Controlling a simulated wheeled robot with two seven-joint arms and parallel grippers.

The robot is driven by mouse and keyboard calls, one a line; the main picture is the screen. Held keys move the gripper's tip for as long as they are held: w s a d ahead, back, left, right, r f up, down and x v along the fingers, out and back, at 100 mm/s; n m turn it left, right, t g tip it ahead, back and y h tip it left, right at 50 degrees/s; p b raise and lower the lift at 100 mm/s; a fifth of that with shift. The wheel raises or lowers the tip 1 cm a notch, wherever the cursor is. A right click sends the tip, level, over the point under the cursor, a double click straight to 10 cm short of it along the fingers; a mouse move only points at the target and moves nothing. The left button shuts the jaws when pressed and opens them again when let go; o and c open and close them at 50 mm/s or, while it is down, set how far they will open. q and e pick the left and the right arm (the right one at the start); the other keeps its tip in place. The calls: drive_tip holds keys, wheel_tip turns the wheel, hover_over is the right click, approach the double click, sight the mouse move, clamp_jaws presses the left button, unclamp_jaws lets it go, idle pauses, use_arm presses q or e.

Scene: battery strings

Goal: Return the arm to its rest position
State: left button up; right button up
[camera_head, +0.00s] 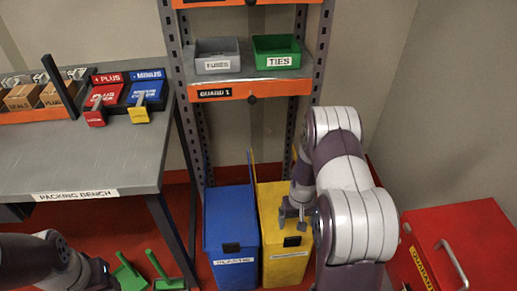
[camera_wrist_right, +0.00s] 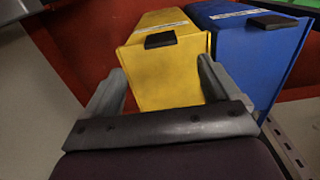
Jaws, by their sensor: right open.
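My right arm reaches in from the lower right of the head view, and its gripper (camera_head: 292,222) hangs in front of the yellow bin. In the right wrist view the right gripper (camera_wrist_right: 160,85) has its two grey fingers spread wide with nothing between them. The yellow bin (camera_wrist_right: 170,75) shows just beyond the fingers.
A blue bin (camera_head: 231,225) stands beside the yellow bin (camera_head: 285,262). A shelf rack (camera_head: 270,76) rises behind them. The packing bench (camera_head: 85,160) is at left, a red chest (camera_head: 480,250) at right.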

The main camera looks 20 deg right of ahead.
drive_tip(key=s+a+r+n, duration=0.1)
drive_tip(key=s+a+r, duration=0.2)
drive_tip(key=a+r, duration=0.3)
drive_tip(key=s+a+r+n+t, duration=0.1)
drive_tip(key=s+a+r, duration=0.2)
drive_tip(key=r, duration=0.4)
drive_tip(key=s+a+r+n, duration=0.2)
drive_tip(key=s+a+r, duration=0.25)
drive_tip(key=r, duration=0.25)
wheel_tip(320, 180, up, 16)
drive_tip(key=w+a+p, duration=0.1)
drive_tip(key=p, duration=1.4)
drive_tip(key=shift+w, duration=0.15)
drive_tip(key=shift+f, duration=0.1)
